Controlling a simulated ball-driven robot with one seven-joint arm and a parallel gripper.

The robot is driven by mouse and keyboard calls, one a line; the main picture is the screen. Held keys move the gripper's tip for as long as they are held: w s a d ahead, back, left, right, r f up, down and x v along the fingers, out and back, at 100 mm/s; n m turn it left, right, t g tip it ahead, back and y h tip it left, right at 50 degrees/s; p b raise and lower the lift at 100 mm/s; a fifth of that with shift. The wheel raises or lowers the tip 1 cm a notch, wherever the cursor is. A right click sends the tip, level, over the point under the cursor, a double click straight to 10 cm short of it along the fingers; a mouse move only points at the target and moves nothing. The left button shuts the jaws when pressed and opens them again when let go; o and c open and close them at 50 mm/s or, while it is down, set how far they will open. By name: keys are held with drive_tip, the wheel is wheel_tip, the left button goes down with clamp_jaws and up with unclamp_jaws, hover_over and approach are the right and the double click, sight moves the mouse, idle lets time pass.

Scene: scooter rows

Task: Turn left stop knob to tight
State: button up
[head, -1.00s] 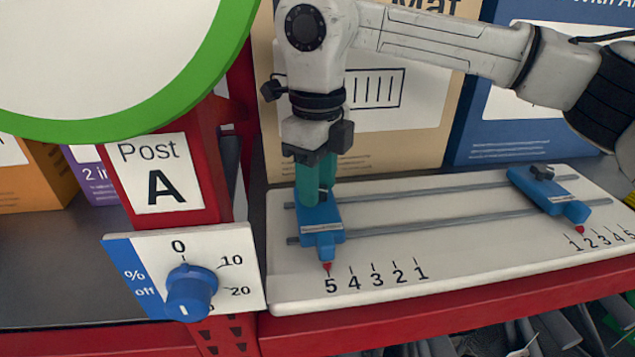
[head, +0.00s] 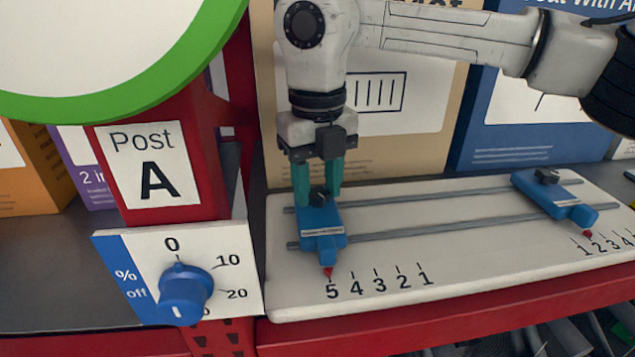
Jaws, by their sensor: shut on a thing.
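The left stop (head: 322,236) is a blue block on two grey rails, with its red pointer at the 5 mark. Its small black knob (head: 318,197) sits on top, between the green fingertips of my gripper (head: 318,190). My gripper points down and is shut on the knob. The right stop (head: 556,200) is a matching blue block with its own black knob (head: 546,176). Its red pointer is near the 1 and 2 marks. Any tight marking on the left knob is too small to tell.
The white board (head: 450,268) carries both rails and number scales. A dial panel (head: 135,262) with a blue dial (head: 186,294) stands at the left, below the Post A sign (head: 150,165). Boxes stand close behind the board. The rails between the stops are clear.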

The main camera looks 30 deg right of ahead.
sight(318, 193)
idle(0.3)
drive_tip(key=o, duration=1.1)
drive_tip(key=shift+c, duration=0.2)
wheel_tip(318, 193, up, 11)
drive_tip(key=shift+f, duration=0.15)
